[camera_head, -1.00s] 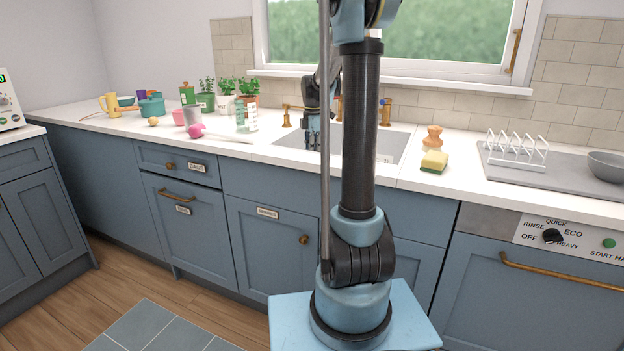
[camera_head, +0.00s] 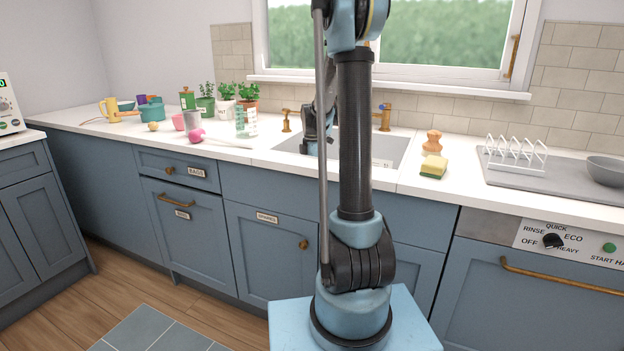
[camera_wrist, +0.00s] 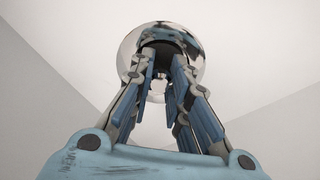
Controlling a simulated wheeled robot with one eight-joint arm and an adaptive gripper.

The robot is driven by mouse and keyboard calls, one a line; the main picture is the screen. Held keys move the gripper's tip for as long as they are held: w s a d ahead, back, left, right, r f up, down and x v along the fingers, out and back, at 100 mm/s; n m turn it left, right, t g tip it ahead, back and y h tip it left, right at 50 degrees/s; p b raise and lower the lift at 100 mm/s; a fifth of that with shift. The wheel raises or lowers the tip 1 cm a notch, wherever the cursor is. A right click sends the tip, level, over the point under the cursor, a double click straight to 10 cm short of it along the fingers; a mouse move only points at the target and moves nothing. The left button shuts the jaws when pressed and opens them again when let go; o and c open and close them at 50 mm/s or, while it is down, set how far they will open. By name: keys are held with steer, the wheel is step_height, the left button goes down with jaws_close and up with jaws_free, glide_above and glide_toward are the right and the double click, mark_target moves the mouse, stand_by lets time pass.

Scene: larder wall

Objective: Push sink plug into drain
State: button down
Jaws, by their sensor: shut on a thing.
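The sink (camera_head: 391,150) is a grey basin in the counter, partly hidden behind my arm in the head view. My gripper (camera_head: 312,152) reaches down into its left part. In the wrist view, my gripper (camera_wrist: 161,80) points down at a shiny round metal piece, which looks like the sink plug (camera_wrist: 130,48). The fingers are close together and shut on its middle, where a small pale part shows between them. The drain cannot be told apart from the plug, and I cannot tell whether the plug sits in it.
Brass taps (camera_head: 384,117) stand behind the sink. A yellow sponge (camera_head: 433,169) and a wooden-looking brush (camera_head: 432,142) lie to its right, near a white rack (camera_head: 517,152). A clear measuring jug (camera_head: 246,122) and potted plants stand to the left.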

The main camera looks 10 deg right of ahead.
steer(key=c, duration=1.5)
jaws_free()
steer(key=shift+c, duration=0.2)
step_height(320, 180, up, 12)
